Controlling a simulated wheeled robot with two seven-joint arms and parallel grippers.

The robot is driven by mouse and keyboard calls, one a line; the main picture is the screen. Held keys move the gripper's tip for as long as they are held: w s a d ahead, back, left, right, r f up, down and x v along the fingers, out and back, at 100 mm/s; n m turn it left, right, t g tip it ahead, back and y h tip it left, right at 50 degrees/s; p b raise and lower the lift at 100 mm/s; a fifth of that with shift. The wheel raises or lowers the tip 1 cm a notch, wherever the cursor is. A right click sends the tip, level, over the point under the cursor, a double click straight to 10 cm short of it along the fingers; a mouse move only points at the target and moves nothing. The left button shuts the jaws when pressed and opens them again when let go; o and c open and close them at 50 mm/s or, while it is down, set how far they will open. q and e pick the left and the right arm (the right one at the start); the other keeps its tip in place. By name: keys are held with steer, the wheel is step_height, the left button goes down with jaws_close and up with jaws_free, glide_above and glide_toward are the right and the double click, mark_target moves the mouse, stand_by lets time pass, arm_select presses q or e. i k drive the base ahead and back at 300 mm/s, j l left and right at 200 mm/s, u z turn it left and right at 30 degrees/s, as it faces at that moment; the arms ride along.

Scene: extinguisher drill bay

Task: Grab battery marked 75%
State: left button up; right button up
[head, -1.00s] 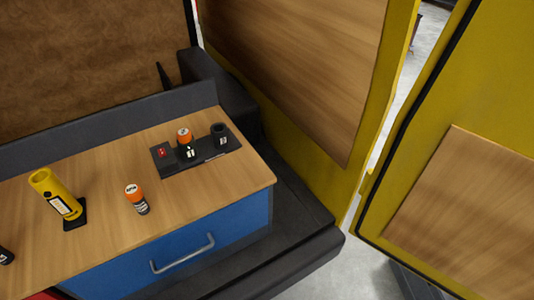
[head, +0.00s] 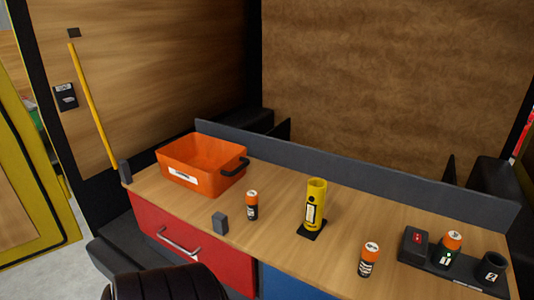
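Three orange-topped black batteries show in the head view. One battery (head: 251,206) stands upright on the bench between the orange bin and the yellow cylinder. A second battery (head: 369,260) stands upright near the bench's front edge, right of the yellow cylinder. A third battery (head: 453,241) sits in slot 1 of the black charging dock (head: 415,246), by a small green light. Slot 2 (head: 492,267) looks empty. The markings on the batteries are too small to read, so I cannot tell which is 75%. Neither of my grippers is in view.
An orange bin (head: 196,148) stands at the back left. A yellow cylinder (head: 316,205) stands on a black base mid-bench. A small grey block (head: 220,223) lies near the front edge. Red (head: 170,226) and blue (head: 285,284) drawers are below; a low dark wall runs behind.

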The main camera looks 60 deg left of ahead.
mark_target(252, 198)
steer(key=k+l+u, duration=0.1)
steer(key=u, duration=1.9)
steer(key=i+j+z, duration=0.2)
steer(key=j, duration=0.35)
steer(key=j+z, duration=0.2)
steer(key=j, duration=0.4)
steer(key=i+j+z, duration=0.2)
steer(key=j, duration=0.4)
steer(key=k, duration=0.1)
